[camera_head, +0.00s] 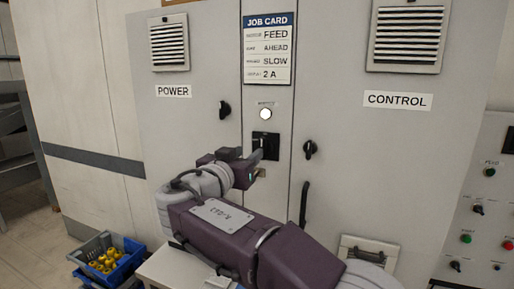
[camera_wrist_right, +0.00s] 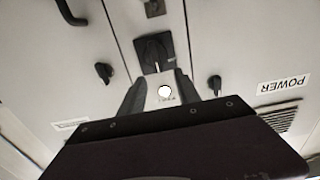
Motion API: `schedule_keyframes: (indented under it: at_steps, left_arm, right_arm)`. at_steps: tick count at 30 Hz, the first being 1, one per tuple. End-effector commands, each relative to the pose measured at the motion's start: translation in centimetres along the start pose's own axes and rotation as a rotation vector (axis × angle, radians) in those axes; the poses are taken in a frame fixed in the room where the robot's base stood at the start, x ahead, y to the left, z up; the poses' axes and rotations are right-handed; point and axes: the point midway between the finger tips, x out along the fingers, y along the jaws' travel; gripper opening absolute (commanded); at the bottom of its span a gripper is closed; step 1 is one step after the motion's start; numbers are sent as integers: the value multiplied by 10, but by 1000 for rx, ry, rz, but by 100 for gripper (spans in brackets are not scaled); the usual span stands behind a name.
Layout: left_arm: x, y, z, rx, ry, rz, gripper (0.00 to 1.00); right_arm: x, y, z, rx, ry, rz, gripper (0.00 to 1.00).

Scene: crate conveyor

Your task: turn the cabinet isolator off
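The isolator (camera_head: 266,141) is a black square plate on the narrow middle panel of the grey cabinet, under a lit white lamp (camera_head: 265,114). In the head view my right gripper (camera_head: 250,161) is in front of its lower left and partly hides it. In the right wrist view the isolator (camera_wrist_right: 153,50), with a handle on it, lies just beyond the fingertips. My right gripper (camera_wrist_right: 160,78) is open and empty there, its fingers apart, with the lamp (camera_wrist_right: 165,91) seen between them. I cannot tell whether a finger touches the handle. My left gripper is not in view.
Dark door latches flank the panel on the POWER door (camera_head: 224,109) and CONTROL door (camera_head: 309,149). A job card (camera_head: 268,47) hangs above. A control box (camera_head: 483,215) stands right. A blue crate (camera_head: 89,247) with yellow parts sits on the floor at left.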

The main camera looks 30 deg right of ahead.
Motion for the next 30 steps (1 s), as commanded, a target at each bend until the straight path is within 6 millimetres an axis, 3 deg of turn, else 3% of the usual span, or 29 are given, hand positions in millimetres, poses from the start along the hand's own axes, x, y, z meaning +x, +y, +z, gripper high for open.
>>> schedule_keyframes:
  at_steps: [6,10,21,26,30]
  left_arm:
    - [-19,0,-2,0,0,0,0]
    - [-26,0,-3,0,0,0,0]
    - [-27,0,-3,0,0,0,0]
    - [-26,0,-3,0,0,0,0]
    - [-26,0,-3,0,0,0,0]
  right_arm:
    - [47,2,-4,-2,-1,8,39]
    - [68,2,-3,-2,-1,5,39]
    - [79,1,0,0,0,1,39]
    - [79,1,0,0,0,1,0]
    - [78,1,0,0,0,2,0]
